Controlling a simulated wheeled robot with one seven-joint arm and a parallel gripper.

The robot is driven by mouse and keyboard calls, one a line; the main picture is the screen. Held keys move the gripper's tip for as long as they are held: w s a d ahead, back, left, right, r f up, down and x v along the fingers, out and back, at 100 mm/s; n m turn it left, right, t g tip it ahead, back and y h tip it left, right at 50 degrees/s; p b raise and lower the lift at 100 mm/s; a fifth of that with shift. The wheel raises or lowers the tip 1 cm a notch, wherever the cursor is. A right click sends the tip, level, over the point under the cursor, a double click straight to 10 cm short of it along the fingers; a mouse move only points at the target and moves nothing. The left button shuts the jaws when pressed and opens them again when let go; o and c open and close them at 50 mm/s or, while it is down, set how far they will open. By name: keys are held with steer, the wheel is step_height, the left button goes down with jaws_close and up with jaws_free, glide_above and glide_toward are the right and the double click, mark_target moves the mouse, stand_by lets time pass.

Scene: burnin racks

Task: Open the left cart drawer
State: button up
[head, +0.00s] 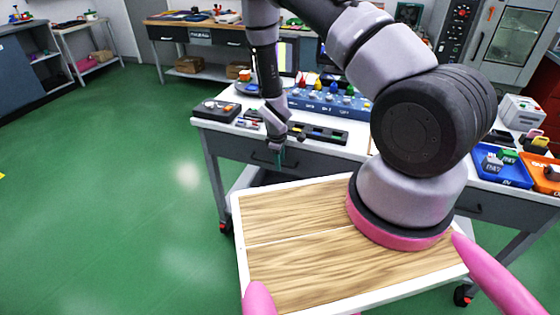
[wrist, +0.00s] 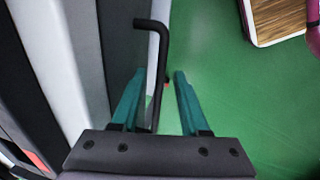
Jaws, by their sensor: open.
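The left cart drawer (head: 235,149) is a dark grey front under the white cart top, and it looks shut. Its front also shows in the wrist view (wrist: 120,45) as a dark grey panel. Its black bar handle (wrist: 160,50) stands out from that front. My gripper (head: 282,158) is at the drawer front in the head view. In the wrist view my gripper (wrist: 160,74) is open, with its teal fingers on either side of the handle bar. I see a gap on the right side of the bar; contact on the left is unclear.
The white cart top (head: 205,121) holds a black tray (head: 318,133), a dark box (head: 216,110) and a blue rack (head: 325,103). A second drawer with a handle (head: 478,209) is at the right. Green floor (head: 120,200) is clear at the left.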

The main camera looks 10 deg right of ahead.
steer(key=shift+f, duration=0.1)
jaws_close()
stand_by(1.4)
